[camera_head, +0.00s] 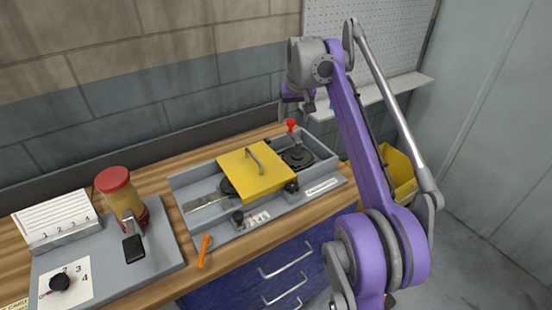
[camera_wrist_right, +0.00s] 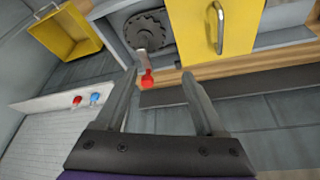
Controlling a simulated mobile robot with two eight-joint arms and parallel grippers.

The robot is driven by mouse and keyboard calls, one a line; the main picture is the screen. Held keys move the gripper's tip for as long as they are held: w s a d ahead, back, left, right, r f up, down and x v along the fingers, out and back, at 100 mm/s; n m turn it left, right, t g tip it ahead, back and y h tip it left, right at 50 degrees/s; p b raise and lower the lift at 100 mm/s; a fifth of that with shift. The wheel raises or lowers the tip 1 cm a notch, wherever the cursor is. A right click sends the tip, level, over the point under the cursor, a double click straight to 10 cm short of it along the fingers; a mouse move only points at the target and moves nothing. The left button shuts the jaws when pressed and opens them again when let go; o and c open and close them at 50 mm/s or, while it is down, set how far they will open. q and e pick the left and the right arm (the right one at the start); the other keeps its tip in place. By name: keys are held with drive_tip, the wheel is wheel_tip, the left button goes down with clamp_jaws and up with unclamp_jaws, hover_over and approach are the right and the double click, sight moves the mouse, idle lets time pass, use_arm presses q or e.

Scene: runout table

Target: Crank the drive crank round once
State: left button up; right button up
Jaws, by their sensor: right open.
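The drive crank shows as a red knob (camera_head: 291,123) on a grey arm beside a dark wheel (camera_head: 298,157), at the right end of the grey machine box (camera_head: 325,172). In the right wrist view the red knob (camera_wrist_right: 147,79) appears between my finger lines, closer to the left finger, with the toothed dark wheel (camera_wrist_right: 150,33) beyond. My right gripper (camera_head: 298,106) is open and empty, above the knob in the head view. The exact gap to the knob cannot be told. My left gripper is not in view.
A yellow cover (camera_head: 255,172) with a handle sits on the box, left of the wheel. An orange tool (camera_head: 204,250) lies in front. A red-lidded jar (camera_head: 120,195) stands left. A yellow bin (camera_head: 398,170) is at the right, and a wall shelf (camera_head: 375,95) behind my arm.

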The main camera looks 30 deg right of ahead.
use_arm(q)
drive_tip(key=shift+w+r+p, duration=0.25)
drive_tip(key=shift+r+p, duration=0.15)
drive_tip(key=shift+r, duration=0.2)
drive_tip(key=shift+w+r+p, duration=0.25)
drive_tip(key=shift+r+p, duration=0.15)
drive_tip(key=shift+r, duration=0.2)
use_arm(e)
drive_tip(key=s+a+f+n, duration=0.1)
drive_tip(key=s+a+f, duration=0.2)
drive_tip(key=s+a, duration=0.8)
drive_tip(key=shift+s+a+f+n+t+y, duration=0.2)
drive_tip(key=shift+a+f+n+t+y, duration=0.1)
drive_tip(key=shift+n, duration=0.1)
